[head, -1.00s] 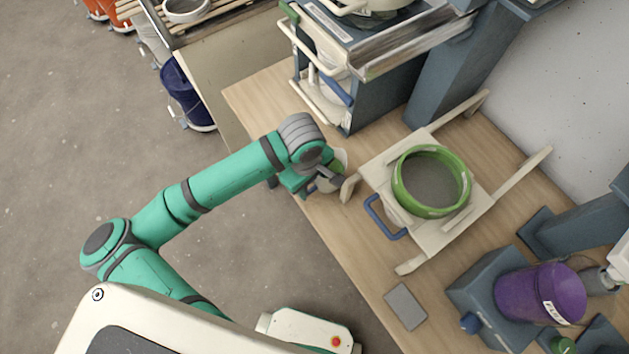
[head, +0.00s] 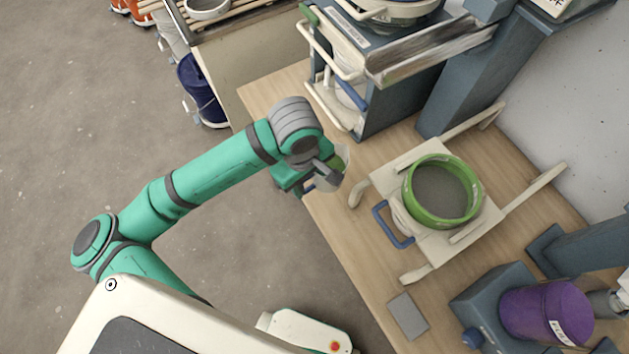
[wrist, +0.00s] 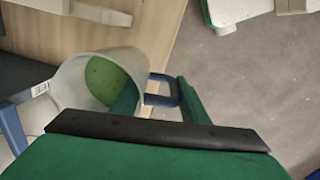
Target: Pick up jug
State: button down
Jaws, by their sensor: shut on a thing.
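The jug (wrist: 76,80) is a translucent whitish vessel with green inside and a blue handle (wrist: 166,88). In the wrist view it lies left of my fingers with its mouth partly facing the camera. My gripper (wrist: 156,90) is shut on the jug at its handle side, with one green finger between the jug's wall and the handle's outer part. In the head view my gripper (head: 318,176) is at the table's left edge, and the pale jug (head: 342,160) shows only partly behind it. Whether the jug's base touches the table cannot be told.
A pale stand (head: 410,172) with a green sieve ring (head: 410,205) is just right of the jug. A grey-blue machine (head: 385,100) stands behind. A purple bucket (head: 540,315) and a grey slab (head: 408,315) are nearer on the table (head: 350,245). Open floor lies left.

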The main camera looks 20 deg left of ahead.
jog(key=s+a+r, duration=0.5)
jog(key=s+a, duration=0.1)
jog(key=s, duration=0.2)
jog(key=shift+a+r, duration=0.15)
jog(key=shift+r, duration=0.2)
jog(key=shift+s, duration=0.15)
dwell(1.7)
